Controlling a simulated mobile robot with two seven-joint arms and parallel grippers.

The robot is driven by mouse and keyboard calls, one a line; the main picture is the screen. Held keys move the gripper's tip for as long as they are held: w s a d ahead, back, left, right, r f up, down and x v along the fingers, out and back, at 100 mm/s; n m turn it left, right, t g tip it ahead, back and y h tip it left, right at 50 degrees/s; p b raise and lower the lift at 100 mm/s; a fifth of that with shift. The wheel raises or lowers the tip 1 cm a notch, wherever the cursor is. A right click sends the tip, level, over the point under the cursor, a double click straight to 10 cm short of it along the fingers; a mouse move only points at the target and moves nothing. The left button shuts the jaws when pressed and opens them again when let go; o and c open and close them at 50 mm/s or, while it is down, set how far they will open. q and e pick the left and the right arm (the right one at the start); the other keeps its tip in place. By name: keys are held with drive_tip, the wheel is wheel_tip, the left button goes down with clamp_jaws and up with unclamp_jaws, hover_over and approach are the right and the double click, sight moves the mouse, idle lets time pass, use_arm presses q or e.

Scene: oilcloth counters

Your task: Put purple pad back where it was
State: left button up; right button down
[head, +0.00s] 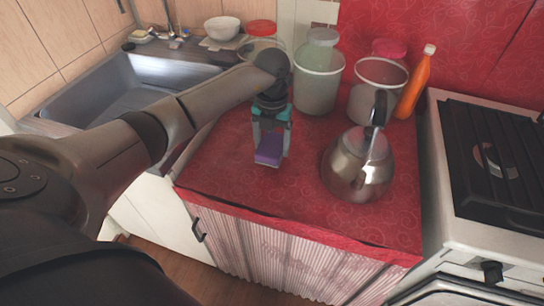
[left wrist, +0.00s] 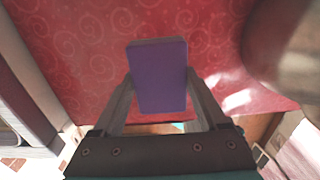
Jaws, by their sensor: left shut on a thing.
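The purple pad (head: 269,149) is a small block with a darker edge. In the head view it is at the lower end of my left gripper (head: 271,143), over the front part of the red counter. In the left wrist view the purple pad (left wrist: 159,78) sits between the two fingers of my left gripper (left wrist: 158,92), which is shut on it. I cannot tell whether the pad touches the counter. My right gripper is not in view.
A steel kettle (head: 357,167) stands right of the pad on the red counter (head: 225,173). Several jars and an orange bottle (head: 414,85) stand at the back. A sink (head: 130,88) is on the left, a stove (head: 490,165) on the right. The counter's front left is clear.

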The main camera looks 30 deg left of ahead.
sight(272, 154)
use_arm(q)
drive_tip(key=shift+f, duration=0.45)
wheel_tip(272, 154, down, 3)
drive_tip(key=shift+r+b, duration=0.15)
drive_tip(key=shift+b, duration=0.3)
drive_tip(key=shift+f, duration=0.35)
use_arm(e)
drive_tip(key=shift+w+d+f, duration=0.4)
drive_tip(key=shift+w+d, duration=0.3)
use_arm(q)
drive_tip(key=shift+f, duration=0.1)
drive_tip(key=o, duration=1.1)
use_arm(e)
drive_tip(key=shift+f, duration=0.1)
